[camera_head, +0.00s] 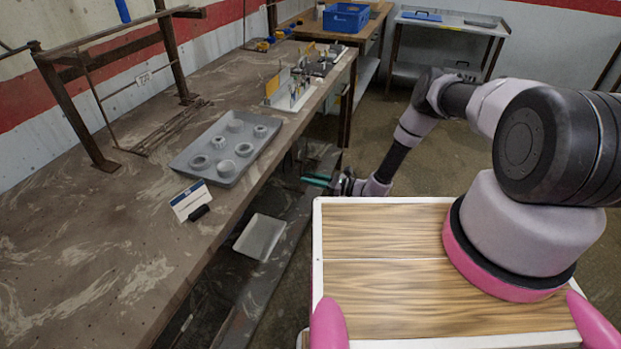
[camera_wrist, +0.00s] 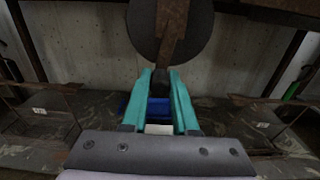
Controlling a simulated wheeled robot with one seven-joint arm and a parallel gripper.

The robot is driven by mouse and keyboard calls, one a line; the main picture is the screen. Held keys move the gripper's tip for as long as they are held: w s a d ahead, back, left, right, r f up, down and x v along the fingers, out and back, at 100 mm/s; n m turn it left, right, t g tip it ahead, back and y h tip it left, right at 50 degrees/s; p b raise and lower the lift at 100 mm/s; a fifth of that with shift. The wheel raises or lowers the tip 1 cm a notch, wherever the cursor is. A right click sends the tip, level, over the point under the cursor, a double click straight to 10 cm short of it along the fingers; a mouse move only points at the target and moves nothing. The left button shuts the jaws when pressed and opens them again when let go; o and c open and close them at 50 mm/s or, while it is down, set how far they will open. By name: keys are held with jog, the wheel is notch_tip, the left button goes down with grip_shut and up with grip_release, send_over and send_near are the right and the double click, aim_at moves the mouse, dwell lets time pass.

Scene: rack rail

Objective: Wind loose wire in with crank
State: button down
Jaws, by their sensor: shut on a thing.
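My gripper (camera_head: 317,180) reaches low beside the front edge of the long workbench in the head view. In the wrist view its teal fingers (camera_wrist: 160,85) are closed on a small dark crank handle (camera_wrist: 161,80). A brown bar, seemingly the crank arm (camera_wrist: 173,25), rises from there across a large dark round disc (camera_wrist: 143,30), seemingly the reel. The top of the disc is cut off by the picture edge. In the head view I cannot make out the crank or reel. I cannot make out the loose wire in either view.
The workbench (camera_head: 130,215) holds a grey tray (camera_head: 201,173) of round parts, a blue-white card (camera_head: 190,200) and a rusty metal frame (camera_head: 75,115). A pale tray (camera_head: 260,238) lies lower down. A blue crate (camera_head: 346,17) stands at the back.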

jog(key=s+a+r+m, duration=0.2)
jog(key=s+r+m, duration=0.3)
jog(key=m, duration=1.2)
jog(key=w+d+r+m, duration=0.2)
jog(key=w+r+m, duration=0.4)
jog(key=m, duration=1.1)
jog(key=shift+d, duration=0.15)
dwell(0.4)
jog(key=c, duration=0.7)
grip_release()
